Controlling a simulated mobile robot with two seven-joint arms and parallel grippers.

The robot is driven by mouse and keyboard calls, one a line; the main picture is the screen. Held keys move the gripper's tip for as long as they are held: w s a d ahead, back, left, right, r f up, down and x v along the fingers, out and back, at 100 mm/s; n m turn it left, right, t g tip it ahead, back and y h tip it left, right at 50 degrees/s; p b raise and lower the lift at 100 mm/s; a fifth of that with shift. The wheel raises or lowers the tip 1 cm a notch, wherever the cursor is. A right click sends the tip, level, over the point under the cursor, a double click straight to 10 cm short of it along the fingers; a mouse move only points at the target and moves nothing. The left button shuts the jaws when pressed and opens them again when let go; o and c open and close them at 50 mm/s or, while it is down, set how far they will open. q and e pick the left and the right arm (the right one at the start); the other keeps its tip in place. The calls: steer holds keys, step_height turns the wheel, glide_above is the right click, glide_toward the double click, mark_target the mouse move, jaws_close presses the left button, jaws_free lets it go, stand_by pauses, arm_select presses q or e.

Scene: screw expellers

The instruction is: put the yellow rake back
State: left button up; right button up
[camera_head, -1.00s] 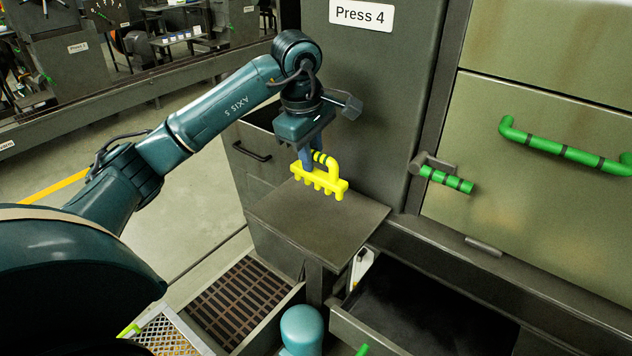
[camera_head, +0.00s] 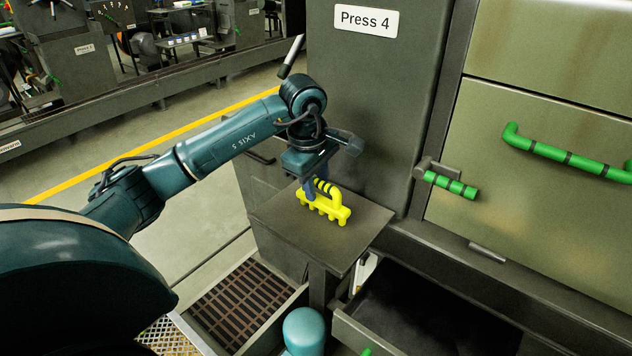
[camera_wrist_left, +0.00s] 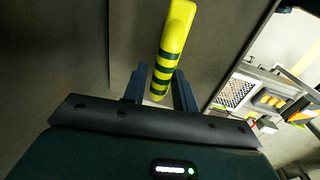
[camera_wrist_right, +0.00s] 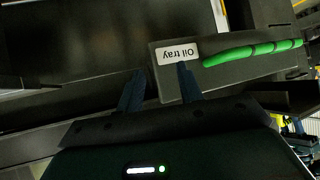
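The yellow rake (camera_head: 335,212) has a looped handle with dark bands and a row of short teeth. My left gripper (camera_head: 311,189) is shut on its handle, teeth down, over the small dark shelf (camera_head: 290,238) in front of Press 4. I cannot tell whether the teeth touch the shelf. In the left wrist view the banded handle (camera_wrist_left: 166,60) stands between the two fingers. My right gripper (camera_wrist_right: 160,80) shows only in its own wrist view; its fingers are apart and empty, near the drawer labelled "Oil tray" (camera_wrist_right: 225,75).
Press 4 (camera_head: 385,110) rises behind the shelf. An open dark drawer (camera_head: 420,300) lies below right, a grated bin (camera_head: 235,300) below left. A green-handled lever (camera_head: 450,186) and a long green handle (camera_head: 565,155) are on the right. A blue-green rounded object (camera_head: 303,330) stands in front.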

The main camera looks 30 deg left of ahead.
arm_select(q)
steer(key=shift+o, duration=0.9)
steer(key=shift+r, duration=0.25)
step_height(320, 180, up, 12)
steer(key=s, duration=0.2)
steer(key=shift+f, duration=0.2)
steer(key=shift+a, duration=0.1)
steer(key=shift+s, duration=0.1)
